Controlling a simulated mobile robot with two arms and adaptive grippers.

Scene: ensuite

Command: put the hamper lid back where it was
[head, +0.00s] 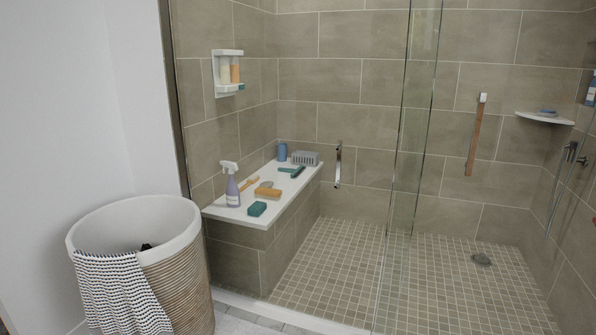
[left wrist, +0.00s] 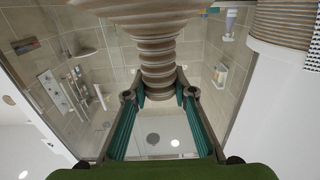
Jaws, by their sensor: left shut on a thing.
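The hamper (head: 180,285) stands at the lower left of the head view, round, with ribbed wood-coloured sides and a white inner liner. Its top is open, and a small dark thing shows inside. A striped cloth (head: 118,290) hangs over its front rim. In the left wrist view my left gripper (left wrist: 160,90) is shut on the ribbed wooden knob of the hamper lid (left wrist: 150,8). The lid's wide part is cut off by the top edge of that view. The hamper (left wrist: 283,22) also shows there at the upper right, apart from the lid. Neither gripper shows in the head view.
A tiled shower bench (head: 225,212) right of the hamper holds a spray bottle (head: 232,188), brushes and sponges. A white wall (head: 60,130) lies left of the hamper.

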